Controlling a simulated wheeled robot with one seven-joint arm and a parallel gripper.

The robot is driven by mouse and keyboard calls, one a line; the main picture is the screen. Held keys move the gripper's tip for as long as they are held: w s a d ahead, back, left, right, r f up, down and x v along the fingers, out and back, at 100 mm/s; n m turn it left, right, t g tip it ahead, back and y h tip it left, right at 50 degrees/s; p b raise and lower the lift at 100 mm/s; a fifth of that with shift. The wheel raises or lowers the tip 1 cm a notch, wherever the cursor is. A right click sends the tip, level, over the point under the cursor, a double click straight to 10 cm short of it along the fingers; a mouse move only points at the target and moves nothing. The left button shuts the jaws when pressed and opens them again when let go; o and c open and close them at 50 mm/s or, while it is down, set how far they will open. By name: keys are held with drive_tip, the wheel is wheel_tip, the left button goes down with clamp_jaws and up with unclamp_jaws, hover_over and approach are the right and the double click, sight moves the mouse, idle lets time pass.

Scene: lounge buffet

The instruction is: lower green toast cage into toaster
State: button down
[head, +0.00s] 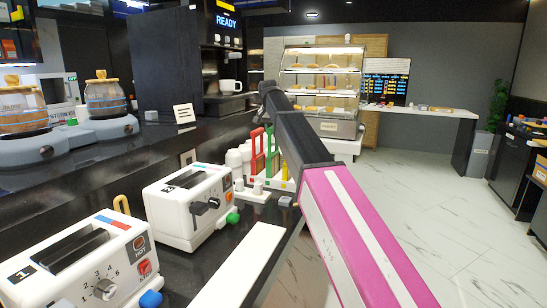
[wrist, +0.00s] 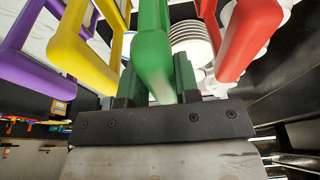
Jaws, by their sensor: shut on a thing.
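The green toast cage (wrist: 152,55) fills the middle of the wrist view, with its handle between my fingers. My gripper (wrist: 157,80) is shut on that handle. In the head view the green cage (head: 272,150) stands upright in the rack area beside the red cage (head: 257,150); my gripper is hidden there by my arm. Two white toasters stand on the black counter to the left: the nearer one (head: 75,262) is marked 1, the farther one (head: 180,210) has a dark slot, a lever and a green knob. The green cage is apart from both toasters.
In the wrist view a red handle (wrist: 245,35) is right of the green one; yellow (wrist: 85,45) and purple (wrist: 30,45) handles are left. White plates (wrist: 192,42) are stacked behind. A white board (head: 240,268) lies along the counter's front. Glass jars (head: 105,97) stand at the left.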

drive_tip(key=shift+w+d+v, duration=0.1)
drive_tip(key=shift+w+v, duration=0.1)
drive_tip(key=shift+v, duration=0.65)
drive_tip(key=shift+w+d+v, duration=0.1)
drive_tip(key=shift+w+v, duration=0.05)
drive_tip(key=shift+v, duration=0.65)
drive_tip(key=shift+w+v, duration=0.2)
drive_tip(key=shift+v, duration=0.65)
drive_tip(key=shift+r, duration=0.2)
